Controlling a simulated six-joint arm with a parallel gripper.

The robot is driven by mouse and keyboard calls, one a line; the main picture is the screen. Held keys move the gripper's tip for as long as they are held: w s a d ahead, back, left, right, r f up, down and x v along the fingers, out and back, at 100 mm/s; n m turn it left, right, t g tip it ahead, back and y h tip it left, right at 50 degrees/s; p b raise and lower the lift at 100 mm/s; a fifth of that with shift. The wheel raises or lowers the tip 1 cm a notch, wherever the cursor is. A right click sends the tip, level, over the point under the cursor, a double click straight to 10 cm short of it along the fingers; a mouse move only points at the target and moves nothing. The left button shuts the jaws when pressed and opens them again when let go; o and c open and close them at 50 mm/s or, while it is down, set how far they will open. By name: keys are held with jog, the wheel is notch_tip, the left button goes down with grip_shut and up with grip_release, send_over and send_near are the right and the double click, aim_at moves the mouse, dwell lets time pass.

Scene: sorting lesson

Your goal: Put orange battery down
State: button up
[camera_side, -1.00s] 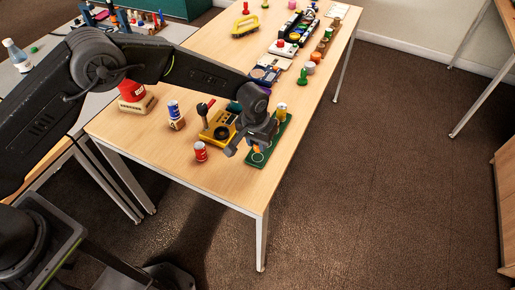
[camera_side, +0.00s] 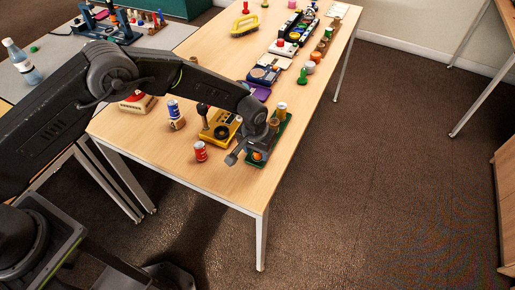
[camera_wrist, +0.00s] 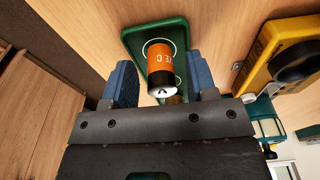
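The orange battery (camera_wrist: 161,62), orange with a black end, is on the green tray (camera_wrist: 136,38) in the wrist view, over a white ring marking. In the side view, a bit of its orange (camera_side: 257,156) shows below my gripper (camera_side: 252,147). In the wrist view my gripper (camera_wrist: 160,66) has its blue fingers on either side of the battery. Gaps show between each finger and the battery, so the gripper is open. Another battery-like piece (camera_wrist: 174,99) is partly hidden behind the orange one.
A yellow device (camera_side: 221,126) stands close to the tray's left. A red can (camera_side: 200,151) and a blue can (camera_side: 174,109) stand farther left. A cylinder (camera_side: 281,108) stands at the tray's far end. The table's front corner is clear.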

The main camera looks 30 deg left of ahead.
notch_tip(320, 180, up, 12)
jog(key=s, duration=0.1)
jog(key=shift+s, duration=0.2)
dwell(0.3)
jog(key=shift+r, duration=0.1)
jog(key=s+a+r+t, duration=0.1)
jog(key=s+a+r, duration=0.4)
jog(key=r, duration=0.5)
jog(key=s+a+r+t, duration=0.1)
jog(key=s+a+r, duration=0.2)
jog(key=a+r, duration=0.5)
jog(key=s+a+r, duration=0.1)
jog(key=s+a, duration=0.2)
jog(key=s, duration=0.4)
jog(key=s+a+r+t, duration=0.1)
jog(key=s+a+r, duration=0.1)
jog(key=s, duration=0.4)
jog(key=s+a+r+t, duration=0.1)
jog(key=s+a, duration=0.2)
jog(key=s, duration=0.4)
jog(key=shift+s+a+r, duration=0.35)
jog(key=shift+r, duration=0.05)
